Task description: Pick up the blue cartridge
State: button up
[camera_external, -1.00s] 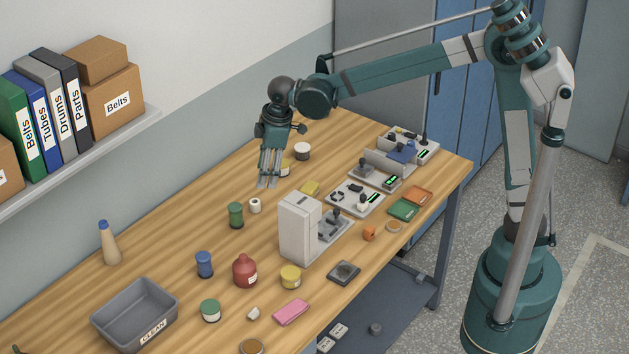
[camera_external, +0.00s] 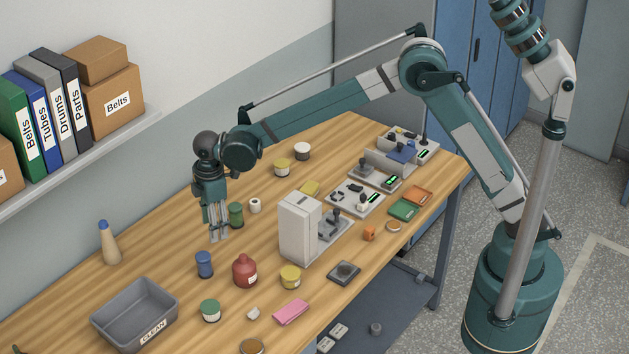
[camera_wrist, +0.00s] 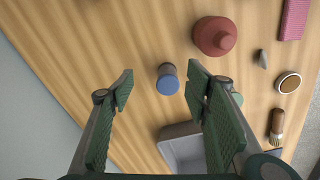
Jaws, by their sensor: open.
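The blue cartridge (camera_external: 204,264) stands upright on the wooden table, left of the dark red bottle (camera_external: 245,271). In the wrist view the blue cartridge (camera_wrist: 168,80) shows its round blue top between my two fingers, further off than their tips. My gripper (camera_external: 218,236) points down above the table, a little behind and right of the cartridge in the outside view. In the wrist view my gripper (camera_wrist: 160,80) is open and empty, its fingers wide apart. It does not touch the cartridge.
A grey bin (camera_external: 134,314) labelled CLEAN stands at the front left. A green spool (camera_external: 236,215) stands close to my gripper. A tan bottle (camera_external: 109,243) with a blue cap is at the left. A white machine (camera_external: 299,228) stands to the right. Bare table surrounds the cartridge.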

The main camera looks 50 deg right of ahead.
aim_at(202, 256)
jog(key=shift+n+g, duration=0.3)
jog(key=shift+n, duration=0.3)
jog(key=a+f, duration=0.5)
jog(key=shift+w+a+f, duration=0.2)
jog(key=shift+a+f, duration=0.05)
jog(key=shift+a, duration=0.1)
jog(key=shift+f, duration=0.1)
jog(key=shift+f+p, duration=0.3)
jog(key=shift+f, duration=0.9)
jog(key=shift+f, duration=0.1)
jog(key=shift+d+f, duration=0.15)
jog(key=shift+f, duration=2.35)
jog(key=c, duration=1)
